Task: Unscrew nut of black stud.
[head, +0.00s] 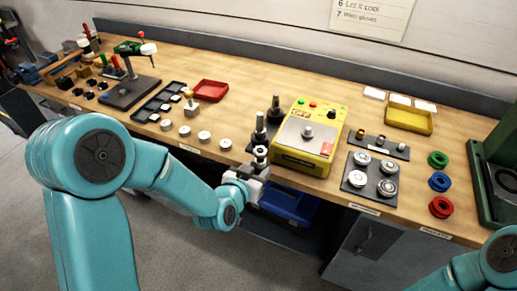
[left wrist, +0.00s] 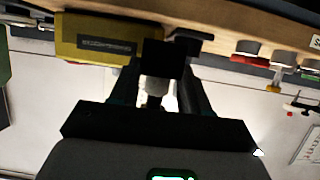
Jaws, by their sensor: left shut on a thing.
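Two black studs stand on a dark base beside the yellow box, a rear one (head: 276,106) and a front one (head: 260,127). My left gripper (head: 256,165) is at the bench's front edge, just in front of the front stud. It is shut on a small pale round piece (head: 260,152), which looks like the nut. In the left wrist view the pale piece (left wrist: 155,88) sits between the two dark fingers, below a black block (left wrist: 160,58). The fingers hide part of it, and I cannot tell whether it touches a stud. My right gripper is out of view.
The yellow box (head: 322,155) stands close to the right of the left gripper. A dark plate with round metal parts (head: 370,178) and coloured rings (head: 439,182) lie further right. Several pale discs (head: 204,136) lie left. A blue bin (head: 288,203) is below the bench edge.

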